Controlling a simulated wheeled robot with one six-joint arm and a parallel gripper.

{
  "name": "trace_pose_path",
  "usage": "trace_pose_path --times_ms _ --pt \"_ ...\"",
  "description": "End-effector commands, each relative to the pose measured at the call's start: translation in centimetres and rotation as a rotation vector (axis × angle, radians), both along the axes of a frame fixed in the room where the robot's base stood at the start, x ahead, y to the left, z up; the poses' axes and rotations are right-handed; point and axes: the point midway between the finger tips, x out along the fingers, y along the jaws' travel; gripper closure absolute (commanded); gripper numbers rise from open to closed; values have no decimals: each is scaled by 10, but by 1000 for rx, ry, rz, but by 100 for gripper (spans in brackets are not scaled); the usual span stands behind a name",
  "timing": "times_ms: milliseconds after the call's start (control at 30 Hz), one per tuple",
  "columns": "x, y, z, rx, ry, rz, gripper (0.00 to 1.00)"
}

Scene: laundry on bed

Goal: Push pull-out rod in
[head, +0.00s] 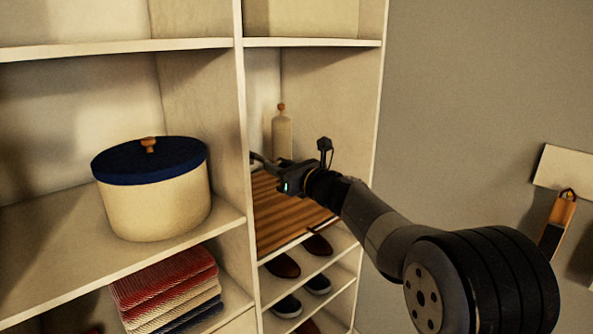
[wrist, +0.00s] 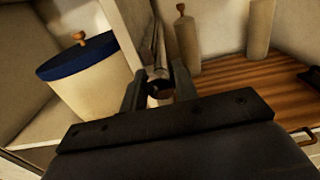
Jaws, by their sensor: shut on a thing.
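In the wrist view my gripper (wrist: 158,92) is shut on the pull-out rod (wrist: 158,55). The rod runs away from me beside the upright cabinet panel, with its round dark end between the fingers. In the head view my gripper (head: 264,163) reaches into the right-hand cabinet bay, close to the divider panel and above a slatted wooden shelf (head: 290,212). The rod cannot be made out clearly there, and its far end is hidden.
A cream round box with a blue lid (head: 150,190) stands on the left shelf, above folded striped cloths (head: 165,290). A cream bottle (head: 282,135) stands behind my gripper; the wrist view shows a second one (wrist: 259,28). Shoes (head: 285,265) sit below the slatted shelf.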

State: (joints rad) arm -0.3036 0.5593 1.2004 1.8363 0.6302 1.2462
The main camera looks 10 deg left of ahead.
Motion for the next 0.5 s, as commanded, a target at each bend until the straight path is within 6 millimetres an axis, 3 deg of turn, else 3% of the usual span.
trace_pose_path --times_ms 200,500 --pt "8 11 1 0 0 1 100" --pt "9 11 0 0 0 1 100"
